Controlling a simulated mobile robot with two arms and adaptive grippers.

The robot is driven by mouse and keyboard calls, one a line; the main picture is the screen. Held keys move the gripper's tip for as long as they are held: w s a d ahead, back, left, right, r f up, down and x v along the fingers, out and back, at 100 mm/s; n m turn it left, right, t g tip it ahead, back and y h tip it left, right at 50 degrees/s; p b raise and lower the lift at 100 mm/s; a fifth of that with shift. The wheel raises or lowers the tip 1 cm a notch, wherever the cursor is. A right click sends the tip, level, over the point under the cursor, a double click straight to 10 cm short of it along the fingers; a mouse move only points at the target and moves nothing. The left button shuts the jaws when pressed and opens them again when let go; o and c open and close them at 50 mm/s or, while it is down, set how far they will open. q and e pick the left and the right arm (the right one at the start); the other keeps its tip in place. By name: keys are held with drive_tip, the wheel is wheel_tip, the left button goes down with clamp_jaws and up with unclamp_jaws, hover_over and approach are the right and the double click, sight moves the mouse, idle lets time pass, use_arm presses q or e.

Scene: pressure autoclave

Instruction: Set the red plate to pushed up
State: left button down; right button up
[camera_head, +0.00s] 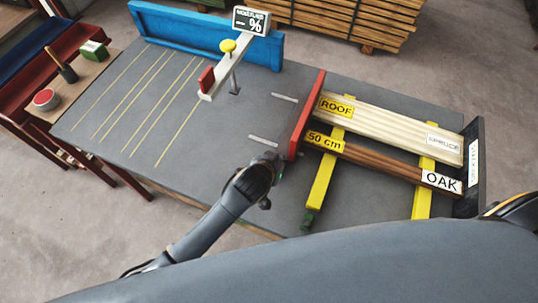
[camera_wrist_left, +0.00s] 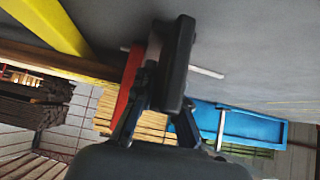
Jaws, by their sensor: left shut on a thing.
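The red plate (camera_head: 307,112) stands upright across the grey table, close to the left ends of two boards. Any small gap to the boards is hard to tell. One board is pale and marked ROOF (camera_head: 390,125); the other is brown and marked OAK (camera_head: 385,165). My left gripper (camera_head: 276,160) is at the near end of the plate, low over the table. In the left wrist view the red plate (camera_wrist_left: 129,85) lies at my left gripper's fingers (camera_wrist_left: 157,85), which are shut on it. The exact contact is partly hidden by the fingers. My right gripper is not in view.
Yellow rails (camera_head: 320,190) lie under the boards, and a black end plate (camera_head: 473,165) stands at their right. Pale slots (camera_head: 263,141) lie left of the red plate. A moisture gauge arm (camera_head: 232,65) and a blue rail (camera_head: 205,35) are at the back.

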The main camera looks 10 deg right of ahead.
use_arm(q)
drive_tip(key=c, duration=1.4)
unclamp_jaws()
drive_tip(key=shift+o, duration=0.2)
drive_tip(key=shift+a, duration=0.1)
drive_tip(key=v, duration=1.2)
drive_tip(key=shift+f, duration=0.1)
